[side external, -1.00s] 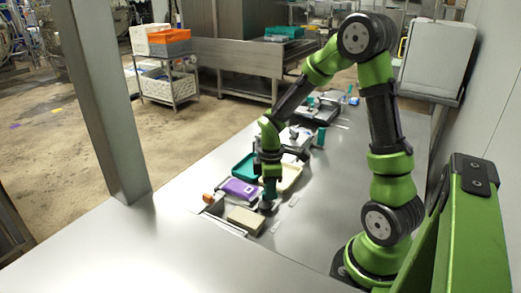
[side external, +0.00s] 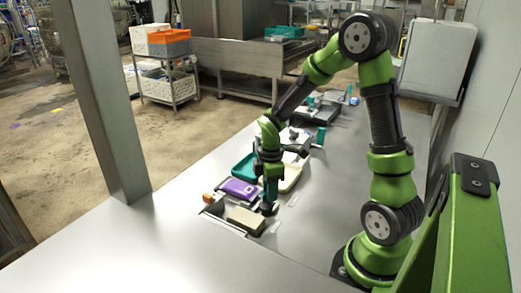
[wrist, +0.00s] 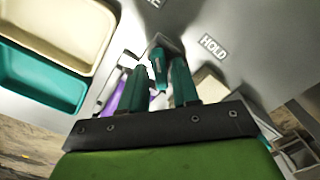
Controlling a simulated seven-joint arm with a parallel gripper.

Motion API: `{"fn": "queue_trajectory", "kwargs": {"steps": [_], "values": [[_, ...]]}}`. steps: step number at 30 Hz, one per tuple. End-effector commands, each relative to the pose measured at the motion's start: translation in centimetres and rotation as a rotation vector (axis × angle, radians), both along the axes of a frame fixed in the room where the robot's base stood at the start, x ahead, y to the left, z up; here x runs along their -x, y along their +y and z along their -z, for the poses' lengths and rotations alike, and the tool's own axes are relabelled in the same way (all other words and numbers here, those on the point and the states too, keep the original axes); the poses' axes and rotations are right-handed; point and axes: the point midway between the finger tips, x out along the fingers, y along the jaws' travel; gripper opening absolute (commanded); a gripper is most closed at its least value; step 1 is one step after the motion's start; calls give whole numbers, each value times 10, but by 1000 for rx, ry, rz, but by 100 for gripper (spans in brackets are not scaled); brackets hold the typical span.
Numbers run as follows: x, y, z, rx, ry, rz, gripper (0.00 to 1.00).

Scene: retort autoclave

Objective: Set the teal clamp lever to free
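The teal clamp lever (wrist: 158,68) shows in the wrist view between the two teal fingers of my gripper (wrist: 158,86). It has a dark slot near its end and sits on a grey mount. A gap shows between the fingers, so my gripper looks open around the lever; I cannot tell whether either finger touches it. A HOLD label (wrist: 213,46) lies to the right of the lever, and a partly cut-off label ending in E (wrist: 154,3) is at the top edge. In the side view my gripper (side external: 270,200) points down at the bench and hides the lever.
A purple box (side external: 238,188) and a beige block (side external: 246,220) stand close to my gripper. A teal tray (side external: 243,167) and a cream tray (side external: 291,178) lie behind. Another teal upright part (side external: 321,137) is farther back. The front bench (side external: 180,245) is clear.

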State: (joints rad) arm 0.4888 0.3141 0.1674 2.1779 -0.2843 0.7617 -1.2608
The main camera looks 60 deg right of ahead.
Motion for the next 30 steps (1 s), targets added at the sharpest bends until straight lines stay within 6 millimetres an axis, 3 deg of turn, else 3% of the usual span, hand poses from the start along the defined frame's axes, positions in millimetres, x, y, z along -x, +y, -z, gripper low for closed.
{"fn": "queue_trajectory", "kwargs": {"steps": [10,14,17,30], "values": [[0,0,0,-1,-1,2,42],[-1,0,-9,1,-4,2,42],[-1,0,-26,2,-6,2,42],[-1,0,-130,2,-6,2,42]]}}
